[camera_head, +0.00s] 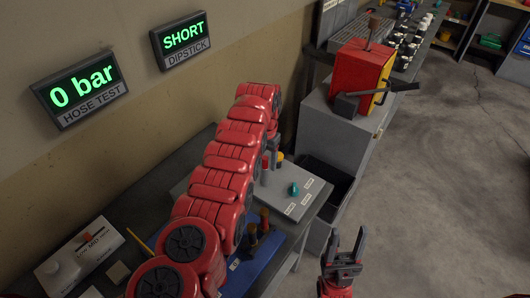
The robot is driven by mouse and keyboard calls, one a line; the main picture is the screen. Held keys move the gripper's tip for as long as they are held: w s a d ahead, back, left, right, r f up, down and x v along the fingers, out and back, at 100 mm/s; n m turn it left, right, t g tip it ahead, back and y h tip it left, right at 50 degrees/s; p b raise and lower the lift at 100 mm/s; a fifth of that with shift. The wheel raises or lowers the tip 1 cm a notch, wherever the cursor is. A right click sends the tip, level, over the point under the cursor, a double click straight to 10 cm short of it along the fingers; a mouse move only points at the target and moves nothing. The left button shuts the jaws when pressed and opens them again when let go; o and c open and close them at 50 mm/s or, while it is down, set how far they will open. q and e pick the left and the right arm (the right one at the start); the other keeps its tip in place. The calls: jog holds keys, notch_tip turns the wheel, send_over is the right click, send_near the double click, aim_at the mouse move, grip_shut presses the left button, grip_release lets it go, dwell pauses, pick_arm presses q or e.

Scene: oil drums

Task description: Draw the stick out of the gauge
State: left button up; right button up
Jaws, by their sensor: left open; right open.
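A white box (62,272) with MIN MID MAX lettering and a red mark stands on the bench at the lower left; it looks like the gauge. A thin yellow stick (139,242) shows just right of it, partly hidden by my arm. I cannot tell whether it sits in the box. My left arm spans the middle, and its gripper (272,158) is low over the grey panel, mostly hidden and away from the white box. My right gripper (344,250) is open and empty, fingers pointing up the picture, over the floor right of the bench.
Wall signs read SHORT DIPSTICK (182,42) and 0 bar HOSE TEST (82,92). A grey panel (308,187) with a teal knob (293,189) and a blue tray (250,268) lie on the bench. A red box (358,70) stands farther back. Floor is clear on the right.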

pick_arm(q)
grip_shut()
dwell(0.3)
jog(key=shift+r, duration=0.15)
jog(key=shift+r+p, duration=0.3)
jog(key=shift+p, duration=0.1)
jog(key=shift+r, duration=0.45)
jog(key=shift+r, duration=0.2)
dwell(0.4)
jog(key=shift+r+p, duration=0.6)
jog(key=shift+r, duration=4.35)
